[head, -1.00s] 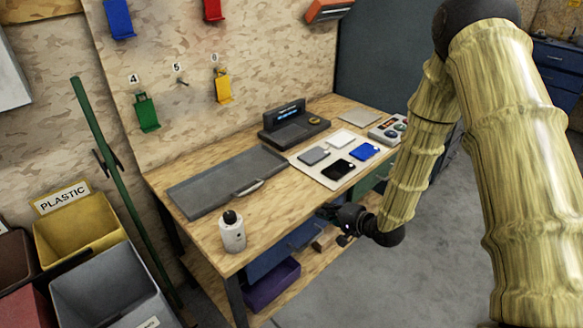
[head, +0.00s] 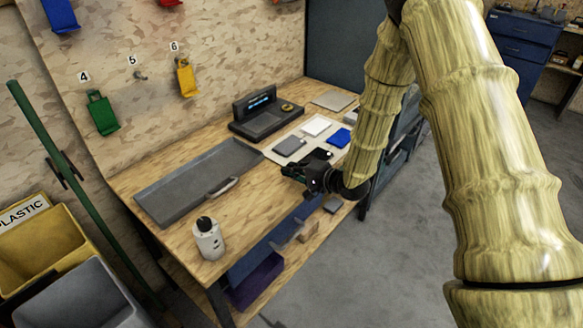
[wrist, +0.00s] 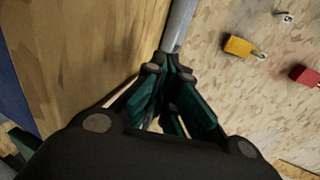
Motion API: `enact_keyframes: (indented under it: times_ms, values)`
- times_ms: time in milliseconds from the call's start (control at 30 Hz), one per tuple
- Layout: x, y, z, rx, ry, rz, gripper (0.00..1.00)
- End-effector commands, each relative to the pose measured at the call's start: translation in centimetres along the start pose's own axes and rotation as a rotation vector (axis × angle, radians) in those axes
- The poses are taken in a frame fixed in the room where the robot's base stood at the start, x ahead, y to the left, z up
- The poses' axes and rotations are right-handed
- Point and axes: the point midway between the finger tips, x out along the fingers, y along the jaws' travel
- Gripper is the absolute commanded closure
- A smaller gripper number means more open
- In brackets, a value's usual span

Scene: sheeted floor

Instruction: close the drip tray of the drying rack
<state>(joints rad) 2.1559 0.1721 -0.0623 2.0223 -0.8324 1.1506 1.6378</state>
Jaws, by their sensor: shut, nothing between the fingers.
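My gripper (head: 288,172) is at the bench's front edge, right of the grey tray, in front of the flat cards. It is shut and empty. In the wrist view its dark green fingers (wrist: 172,75) point toward a grey bar (wrist: 180,25) that I cannot identify. A shallow grey tray (head: 185,168) with a handle (head: 222,187) on its front edge lies on the bench; I cannot tell whether it is the drip tray. A dark shelved unit (head: 400,140) stands right of the bench, partly hidden by my arm. No drying rack is clearly recognisable.
The wooden bench (head: 250,205) holds a white bottle (head: 208,239) at its front left corner and a dark device (head: 265,115) at the back. Yellow and grey bins stand left; floor is clear at front right.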

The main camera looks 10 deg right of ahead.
Motion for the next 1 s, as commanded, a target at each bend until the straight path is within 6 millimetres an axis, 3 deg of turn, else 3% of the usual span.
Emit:
enact_keyframes:
  times_ms: [500, 733, 1000]
  values:
    - [8.3, -0.5, 0.1, -0.003, -0.001, 0.001, 1.00]
    - [10.3, -1.0, 0.0, -0.002, -0.001, 0.001, 1.00]
    - [11.0, -1.2, 0.0, -0.001, 0.000, 0.001, 1.00]
